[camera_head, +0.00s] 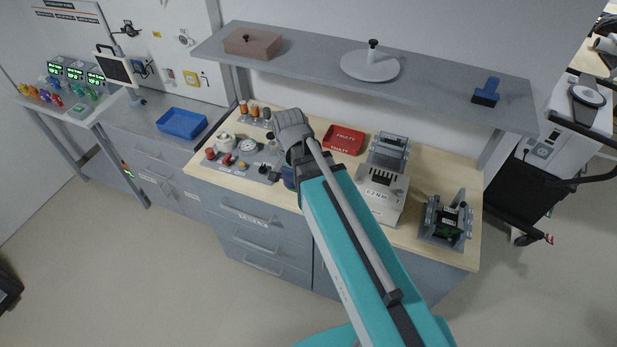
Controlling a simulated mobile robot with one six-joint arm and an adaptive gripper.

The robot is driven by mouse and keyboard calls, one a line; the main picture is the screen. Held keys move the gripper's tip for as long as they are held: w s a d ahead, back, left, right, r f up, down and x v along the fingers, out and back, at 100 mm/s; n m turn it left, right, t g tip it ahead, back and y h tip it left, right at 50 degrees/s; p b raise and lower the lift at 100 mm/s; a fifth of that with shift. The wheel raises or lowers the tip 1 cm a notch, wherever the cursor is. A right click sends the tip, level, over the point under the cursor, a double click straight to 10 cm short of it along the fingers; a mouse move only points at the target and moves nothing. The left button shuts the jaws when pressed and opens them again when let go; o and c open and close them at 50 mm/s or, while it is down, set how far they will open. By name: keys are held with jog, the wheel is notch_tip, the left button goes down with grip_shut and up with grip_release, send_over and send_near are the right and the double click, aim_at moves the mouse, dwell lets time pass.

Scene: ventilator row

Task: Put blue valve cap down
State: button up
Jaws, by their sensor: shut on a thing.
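My arm reaches over the wooden worktop, with my dark gripper (296,157) low above it, just right of the grey valve panel (262,170). The gripper is shut on a small dark blue thing (288,177), which appears to be the blue valve cap. Its fingertips are largely hidden by my wrist and arm. I cannot tell whether the cap touches the worktop or the panel. The panel carries red knobs (227,159), a round white gauge (248,146) and a pale knob-shaped part.
A red tray (344,139) lies behind right of my gripper. A pale labelled device (383,195) and a grey fixture with a green board (446,220) stand further right. Orange-topped bottles (254,110) stand behind the panel. A grey shelf (310,62) overhangs the back.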

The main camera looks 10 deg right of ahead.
jog(key=w+d+f+b, duration=0.5)
jog(key=w+f+b, duration=0.3)
jog(key=w, duration=0.3)
jog(key=shift+w+f+b, duration=0.4)
jog(key=shift+f, duration=0.05)
jog(key=shift+w+d+f+b, duration=0.2)
jog(key=shift+w+f+b, duration=0.3)
jog(key=shift+f+b, duration=0.2)
jog(key=shift+s+f+b, duration=0.1)
jog(key=shift+f+b, duration=1.2)
jog(key=shift+f+b, duration=0.5)
jog(key=shift+f, duration=0.05)
jog(key=o, duration=0.8)
jog(key=shift+r, duration=0.1)
jog(key=shift+c, duration=0.2)
